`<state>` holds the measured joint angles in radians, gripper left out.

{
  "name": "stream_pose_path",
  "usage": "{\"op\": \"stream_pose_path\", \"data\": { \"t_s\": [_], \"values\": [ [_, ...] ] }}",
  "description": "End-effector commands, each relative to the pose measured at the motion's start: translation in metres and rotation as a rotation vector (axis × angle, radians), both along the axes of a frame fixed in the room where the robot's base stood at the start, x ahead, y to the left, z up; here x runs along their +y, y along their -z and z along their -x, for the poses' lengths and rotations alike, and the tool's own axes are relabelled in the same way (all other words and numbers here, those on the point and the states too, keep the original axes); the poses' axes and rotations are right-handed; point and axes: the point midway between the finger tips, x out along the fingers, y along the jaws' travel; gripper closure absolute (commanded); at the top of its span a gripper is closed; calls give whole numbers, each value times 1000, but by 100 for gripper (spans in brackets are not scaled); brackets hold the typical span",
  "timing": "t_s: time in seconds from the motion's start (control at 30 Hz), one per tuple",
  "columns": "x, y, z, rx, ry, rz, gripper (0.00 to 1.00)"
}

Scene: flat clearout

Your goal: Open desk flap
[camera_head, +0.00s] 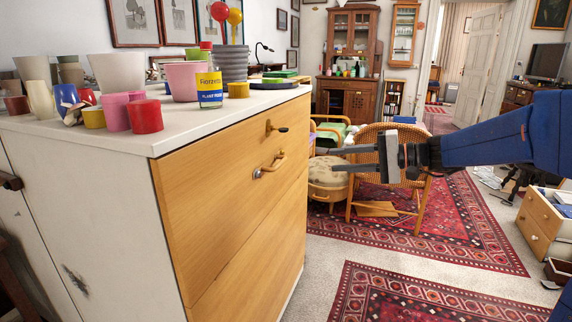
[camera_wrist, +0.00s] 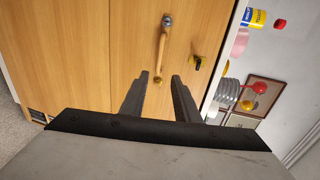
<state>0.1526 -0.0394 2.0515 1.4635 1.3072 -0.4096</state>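The desk flap (camera_head: 215,185) is the upper light-wood front panel of a white cabinet, and it is closed. A wooden handle (camera_head: 270,165) sits on it, with a dark key or knob (camera_head: 277,127) above. In the wrist view the flap (camera_wrist: 130,40) fills the left and middle, with the handle (camera_wrist: 162,45) just beyond the fingertips and the key (camera_wrist: 198,62) to its right. My gripper (camera_head: 327,160) is open and empty, in the air to the right of the handle and apart from it. Its fingertips also show in the wrist view (camera_wrist: 159,78).
The cabinet top (camera_head: 165,135) is crowded with pots, cups and a yellow-and-blue can (camera_head: 209,89). A wicker chair (camera_head: 395,150) and a round stool (camera_head: 328,178) stand behind my gripper.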

Motion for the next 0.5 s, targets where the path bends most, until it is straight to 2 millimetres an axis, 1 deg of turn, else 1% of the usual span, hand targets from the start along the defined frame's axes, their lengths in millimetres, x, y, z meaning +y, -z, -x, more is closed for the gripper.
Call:
{"op": "stream_pose_path", "data": {
  "t_s": [0.17,0.5],
  "values": [
    [21,5,-6,2,-5,2,71],
    [71,17,-24,3,-5,2,71]
  ]
}}
